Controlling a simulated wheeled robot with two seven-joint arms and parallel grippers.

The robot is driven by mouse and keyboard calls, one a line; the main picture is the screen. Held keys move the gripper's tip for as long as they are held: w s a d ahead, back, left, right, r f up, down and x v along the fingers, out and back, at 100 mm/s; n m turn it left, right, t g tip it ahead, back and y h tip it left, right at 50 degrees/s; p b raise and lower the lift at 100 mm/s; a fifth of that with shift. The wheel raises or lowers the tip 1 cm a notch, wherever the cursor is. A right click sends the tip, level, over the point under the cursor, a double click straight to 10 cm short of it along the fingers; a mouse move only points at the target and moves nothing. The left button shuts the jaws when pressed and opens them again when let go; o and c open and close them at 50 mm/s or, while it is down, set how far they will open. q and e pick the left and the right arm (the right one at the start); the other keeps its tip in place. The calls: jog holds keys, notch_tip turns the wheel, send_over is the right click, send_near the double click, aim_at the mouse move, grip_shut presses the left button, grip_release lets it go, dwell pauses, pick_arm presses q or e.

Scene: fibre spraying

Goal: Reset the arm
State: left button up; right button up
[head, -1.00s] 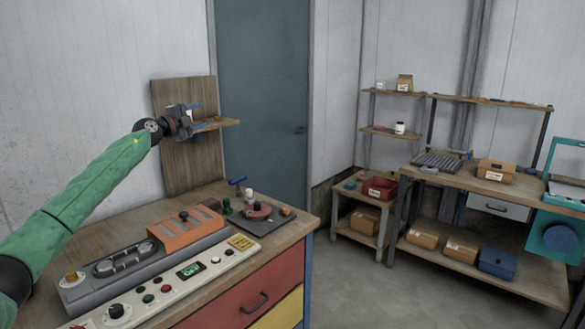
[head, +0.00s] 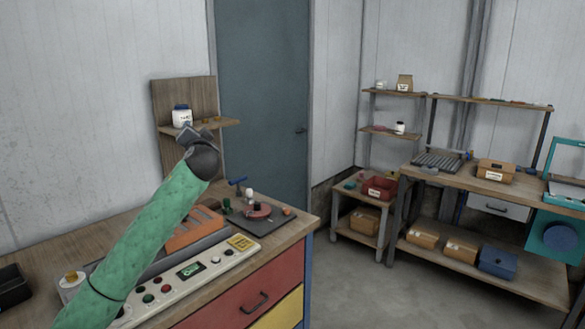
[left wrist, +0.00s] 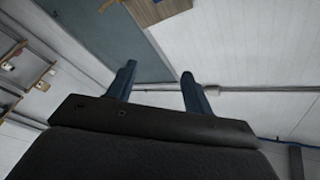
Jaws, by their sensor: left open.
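My left arm comes in from the lower left in the head view. Its gripper (head: 192,132) is just below and in front of the small wooden shelf (head: 222,123), partly hidden behind the wrist. A white jar with a blue lid (head: 181,117) stands on that shelf, apart from the gripper as far as I can tell. In the left wrist view the two blue fingers (left wrist: 157,85) are spread with nothing between them. That view is tilted and shows wall and door. My right gripper is in neither view.
Below the arm, the workbench (head: 40,255) carries a control panel (head: 190,270), an orange-topped device (head: 195,232) and a dark plate (head: 262,220) with small parts. A black tray (head: 13,285) sits at the left. A second workbench (head: 480,185) and a closed door (head: 262,90) stand beyond.

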pick_arm(q)
jog(key=s+d+f+g+h, duration=0.25)
jog(key=s+f, duration=0.55)
jog(key=f, duration=0.5)
jog(key=s+d+f+g+h, duration=0.2)
jog(key=s+d+f+g, duration=0.2)
jog(key=s+f, duration=0.65)
jog(key=s+d+f+g+h, duration=0.25)
jog(key=s+f, duration=0.35)
jog(key=f, duration=0.9)
jog(key=s+d+f+n+g, duration=0.1)
jog(key=s+f+g, duration=0.1)
jog(key=s+f, duration=0.8)
jog(key=s+d+f+n+g, duration=0.1)
jog(key=s+f+g, duration=0.2)
jog(key=s+f, duration=0.7)
jog(key=s+d+f+g+h, duration=0.1)
jog(key=s+f+g, duration=0.2)
jog(key=s+f, duration=0.7)
jog(key=s, duration=0.8)
jog(key=shift+s+f+n, duration=0.2)
jog(key=shift+s+n, duration=0.1)
jog(key=shift+n, duration=0.1)
jog(key=shift+o, duration=0.3)
